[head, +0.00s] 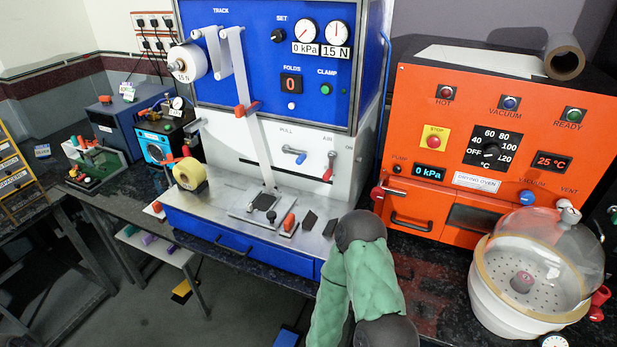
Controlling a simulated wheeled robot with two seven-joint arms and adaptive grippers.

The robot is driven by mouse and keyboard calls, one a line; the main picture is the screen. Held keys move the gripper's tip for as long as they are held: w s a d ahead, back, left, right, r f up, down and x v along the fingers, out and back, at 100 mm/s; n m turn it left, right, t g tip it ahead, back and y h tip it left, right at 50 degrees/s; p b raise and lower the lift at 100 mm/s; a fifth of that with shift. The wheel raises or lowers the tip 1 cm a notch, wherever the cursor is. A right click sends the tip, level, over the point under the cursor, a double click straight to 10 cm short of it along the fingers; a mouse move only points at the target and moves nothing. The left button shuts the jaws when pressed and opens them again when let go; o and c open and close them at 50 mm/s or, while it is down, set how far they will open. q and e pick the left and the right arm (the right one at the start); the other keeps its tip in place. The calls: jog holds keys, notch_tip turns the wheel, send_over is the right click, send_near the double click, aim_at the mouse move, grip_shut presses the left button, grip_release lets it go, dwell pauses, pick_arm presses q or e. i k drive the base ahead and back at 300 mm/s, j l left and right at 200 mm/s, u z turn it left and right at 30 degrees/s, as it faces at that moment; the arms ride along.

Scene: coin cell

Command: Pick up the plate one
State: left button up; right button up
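Two small dark flat pieces lie on the metal work surface (240,215) of the blue machine. One dark piece (309,220) is right of a small orange-red part (289,222), and the other dark piece (331,227) is further right, near my arm. I cannot read a label that marks either as plate one. A metal block with a dark round knob (271,216) sits left of them. One of my arms, green with dark joints, rises from the bottom centre and covers the right end of the work surface. Neither gripper's fingers show.
The blue machine (265,70) stands behind the work surface, with a white strip hanging down to it. An orange drying oven (490,130) stands to the right. A glass-domed white vessel (535,265) is at front right. A yellow tape roll (190,174) is at left.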

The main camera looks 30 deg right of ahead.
aim_at(265, 202)
jog(key=i+j+z, duration=0.3)
jog(key=i+j, duration=0.15)
jog(key=j, duration=0.15)
jog(key=i+j+z, duration=0.15)
jog(key=j, duration=0.2)
jog(key=i, duration=0.05)
